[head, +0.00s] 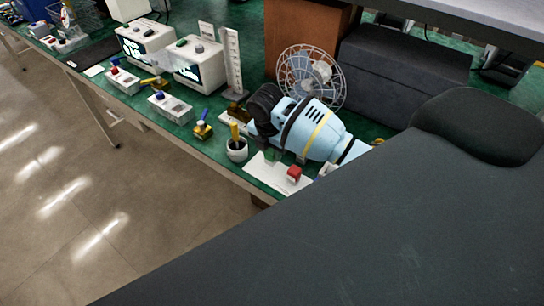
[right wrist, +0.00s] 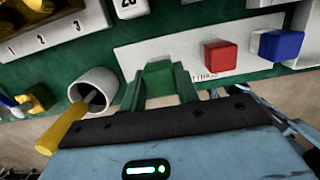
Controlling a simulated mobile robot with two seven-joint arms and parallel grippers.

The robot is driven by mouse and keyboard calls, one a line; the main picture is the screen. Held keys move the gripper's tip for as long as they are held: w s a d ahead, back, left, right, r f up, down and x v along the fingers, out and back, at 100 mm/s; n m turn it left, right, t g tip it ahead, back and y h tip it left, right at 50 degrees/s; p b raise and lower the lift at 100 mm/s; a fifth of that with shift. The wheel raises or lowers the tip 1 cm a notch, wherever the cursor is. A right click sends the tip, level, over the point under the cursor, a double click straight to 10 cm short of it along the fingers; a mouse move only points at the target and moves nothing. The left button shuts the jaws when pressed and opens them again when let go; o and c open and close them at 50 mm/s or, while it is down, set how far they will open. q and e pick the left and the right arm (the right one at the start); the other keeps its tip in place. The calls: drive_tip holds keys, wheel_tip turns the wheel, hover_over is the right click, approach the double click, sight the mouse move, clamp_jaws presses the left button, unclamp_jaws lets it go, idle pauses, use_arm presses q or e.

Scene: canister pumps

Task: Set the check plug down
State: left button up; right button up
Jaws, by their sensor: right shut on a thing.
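My right gripper (right wrist: 159,88) is shut on a small green block, which appears to be the check plug (right wrist: 158,73), held between its greenish fingers. In the right wrist view it is over a white lettered card (right wrist: 133,56); I cannot tell whether it touches. In the head view my right gripper (head: 277,158) is low over the same card (head: 258,172), partly hidden by my light blue arm. A red block (right wrist: 221,55) is on the card right of the gripper, and a blue block (right wrist: 280,45) is further right. My left gripper is not in view.
A white cup (right wrist: 93,88) with a yellow-handled tool stands just left of the gripper. Brass fittings with blue levers (head: 203,130), a wire-guarded fan (head: 311,75) and white instruments (head: 200,70) stand on the green bench. The bench's front edge is close.

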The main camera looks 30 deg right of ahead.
sight(272, 157)
drive_tip(key=shift+f, duration=1.45)
drive_tip(key=shift+f, duration=0.15)
drive_tip(key=o, duration=1)
